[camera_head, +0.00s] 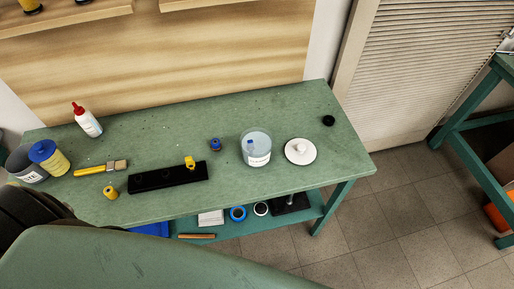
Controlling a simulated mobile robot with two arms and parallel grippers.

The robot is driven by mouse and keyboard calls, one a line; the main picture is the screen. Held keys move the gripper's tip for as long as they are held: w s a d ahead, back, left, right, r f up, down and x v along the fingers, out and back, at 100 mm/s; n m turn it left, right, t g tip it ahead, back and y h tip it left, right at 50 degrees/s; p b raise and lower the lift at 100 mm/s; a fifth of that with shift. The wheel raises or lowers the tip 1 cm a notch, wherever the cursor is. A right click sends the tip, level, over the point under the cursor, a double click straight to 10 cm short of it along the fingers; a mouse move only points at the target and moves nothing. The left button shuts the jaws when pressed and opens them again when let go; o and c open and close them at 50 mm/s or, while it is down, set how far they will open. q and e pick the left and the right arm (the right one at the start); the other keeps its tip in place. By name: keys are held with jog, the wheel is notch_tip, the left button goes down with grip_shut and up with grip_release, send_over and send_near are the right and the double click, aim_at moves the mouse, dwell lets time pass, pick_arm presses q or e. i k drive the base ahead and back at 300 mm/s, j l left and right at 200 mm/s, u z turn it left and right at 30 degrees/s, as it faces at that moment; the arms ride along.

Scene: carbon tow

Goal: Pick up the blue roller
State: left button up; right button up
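A small, dark blue roller-like piece (215,144) sits on the green workbench (260,103), between the black block and the clear jar. It is small, and I cannot tell its exact shape. A larger yellow spool with a blue top (48,158) stands at the bench's left end. Neither of my grippers shows in the head view. A dark rounded part at the lower left is probably my arm, with no fingers visible.
A black block (150,181) bears a yellow piece (190,162). A brush (100,168), a white bottle (87,121), a clear jar (256,148) and a white lid (300,151) stand around. The bench's back middle is clear. Blue and white rings lie on the lower shelf.

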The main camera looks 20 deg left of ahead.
aim_at(216, 145)
jog(key=u, duration=1.05)
jog(key=k+j, duration=0.8)
jog(key=j, duration=0.15)
